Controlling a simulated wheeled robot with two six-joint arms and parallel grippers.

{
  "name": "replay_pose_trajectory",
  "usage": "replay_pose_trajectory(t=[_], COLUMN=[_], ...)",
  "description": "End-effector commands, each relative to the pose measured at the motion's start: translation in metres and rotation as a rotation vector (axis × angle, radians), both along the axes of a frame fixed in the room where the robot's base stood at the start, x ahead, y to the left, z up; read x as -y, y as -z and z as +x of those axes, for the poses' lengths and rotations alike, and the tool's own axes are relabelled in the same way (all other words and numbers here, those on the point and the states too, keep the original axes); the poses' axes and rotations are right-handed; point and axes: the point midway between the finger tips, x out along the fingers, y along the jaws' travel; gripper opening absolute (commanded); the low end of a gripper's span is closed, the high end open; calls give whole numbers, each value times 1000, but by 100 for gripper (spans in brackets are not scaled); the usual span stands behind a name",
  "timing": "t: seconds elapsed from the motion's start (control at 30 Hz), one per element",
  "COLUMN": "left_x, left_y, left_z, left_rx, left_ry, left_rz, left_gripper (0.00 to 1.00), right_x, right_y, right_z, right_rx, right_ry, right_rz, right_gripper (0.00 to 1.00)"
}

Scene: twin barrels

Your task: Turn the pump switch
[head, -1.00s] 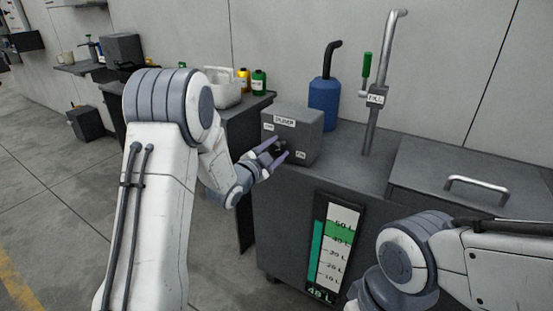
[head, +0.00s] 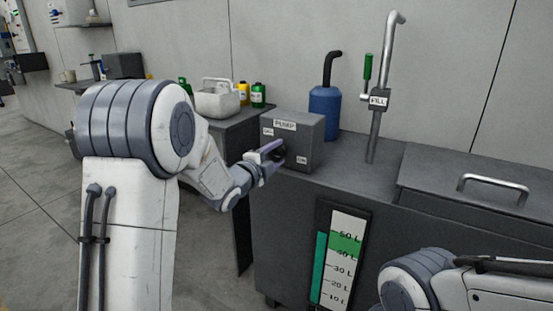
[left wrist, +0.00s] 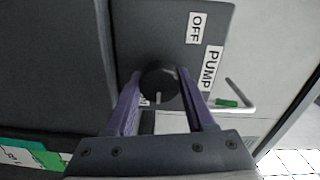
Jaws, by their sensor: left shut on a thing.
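The grey pump box (head: 305,129) stands on the dark tank cabinet, with a PUMP label on its front. My left gripper (head: 273,157) is at the front of the box. In the left wrist view my left gripper (left wrist: 166,94) has its two purple fingers on either side of the round black knob (left wrist: 158,80), shut on it. The knob's white mark points to the bottom of the picture. The OFF label (left wrist: 195,28) is clear at upper right; another small label near the knob is partly hidden by a finger. My right gripper is out of view.
A blue canister (head: 324,113) stands behind the box. A pipe (head: 376,130) with a green-handled lever and FILL label rises right of it. A level gauge (head: 340,257) is on the cabinet front. A hatch handle (head: 493,184) lies at right. Bottles and a white container stand left.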

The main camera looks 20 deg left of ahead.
Motion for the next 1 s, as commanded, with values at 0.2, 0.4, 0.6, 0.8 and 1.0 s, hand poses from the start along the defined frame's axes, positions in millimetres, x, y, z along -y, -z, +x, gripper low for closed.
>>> replay_pose_trajectory(t=[0.2,0.4,0.6,0.8,1.0], left_x=[2,2,1,1,-5], left_y=[2,2,2,1,-1], left_z=[-1,-1,-1,-1,-18], left_rx=[-3,-4,-3,-1,-2], left_ry=[6,6,4,2,0], left_rz=[12,11,10,8,8], left_gripper=[0,0,84,84,84], right_x=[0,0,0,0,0], right_y=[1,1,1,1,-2], right_z=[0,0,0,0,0], right_rx=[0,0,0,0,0], right_ry=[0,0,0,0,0], right_rz=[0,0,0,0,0], right_gripper=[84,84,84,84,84])
